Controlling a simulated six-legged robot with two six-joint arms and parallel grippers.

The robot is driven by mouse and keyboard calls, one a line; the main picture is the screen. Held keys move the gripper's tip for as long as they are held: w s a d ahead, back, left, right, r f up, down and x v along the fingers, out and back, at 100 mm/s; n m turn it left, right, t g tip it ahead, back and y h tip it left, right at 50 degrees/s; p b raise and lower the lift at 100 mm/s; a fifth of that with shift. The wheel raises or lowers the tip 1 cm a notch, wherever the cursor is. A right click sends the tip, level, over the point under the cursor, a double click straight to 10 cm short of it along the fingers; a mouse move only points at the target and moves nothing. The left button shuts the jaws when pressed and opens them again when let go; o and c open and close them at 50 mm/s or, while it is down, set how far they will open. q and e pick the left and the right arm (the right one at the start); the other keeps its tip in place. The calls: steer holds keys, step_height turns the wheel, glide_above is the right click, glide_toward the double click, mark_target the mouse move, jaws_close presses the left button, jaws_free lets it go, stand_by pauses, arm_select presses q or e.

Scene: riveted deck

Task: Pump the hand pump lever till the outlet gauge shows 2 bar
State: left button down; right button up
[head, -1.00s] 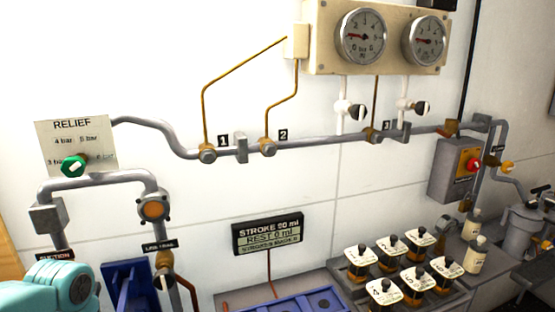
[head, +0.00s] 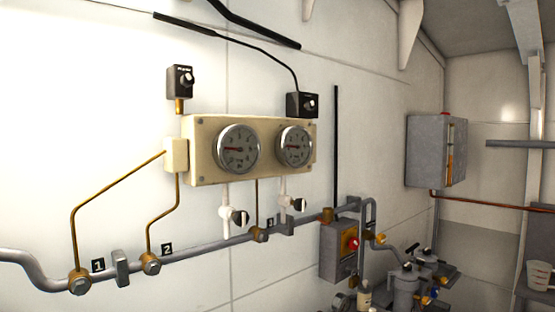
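Two round gauges sit on a cream panel on the wall in the head view: a left gauge (head: 238,149) and a right gauge (head: 295,146). Both needles point left; their numbers are too small to read, and I cannot tell which one is the outlet gauge. White stems with black-handled valves, a left valve (head: 238,216) and a right valve (head: 298,205), hang below them. The hand pump lever is not recognisable in this view. Neither of my grippers is in view.
A grey pipe (head: 200,252) runs along the wall, with tapping points labelled 1 (head: 80,281) and 2 (head: 151,264). A grey box with a red knob (head: 337,252) is right of it. A grey cabinet (head: 436,151) hangs further right.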

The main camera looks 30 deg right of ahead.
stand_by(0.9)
arm_select(q)
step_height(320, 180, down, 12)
steer(key=b, duration=0.9)
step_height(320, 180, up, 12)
steer(key=p, duration=1)
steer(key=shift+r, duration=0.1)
stand_by(0.8)
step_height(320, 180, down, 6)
steer(key=b, duration=0.4)
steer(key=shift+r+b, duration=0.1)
steer(key=shift+b, duration=0.3)
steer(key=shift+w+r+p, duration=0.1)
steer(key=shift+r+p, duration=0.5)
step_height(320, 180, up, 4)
steer(key=p, duration=0.3)
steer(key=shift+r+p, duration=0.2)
steer(key=shift+p, duration=0.1)
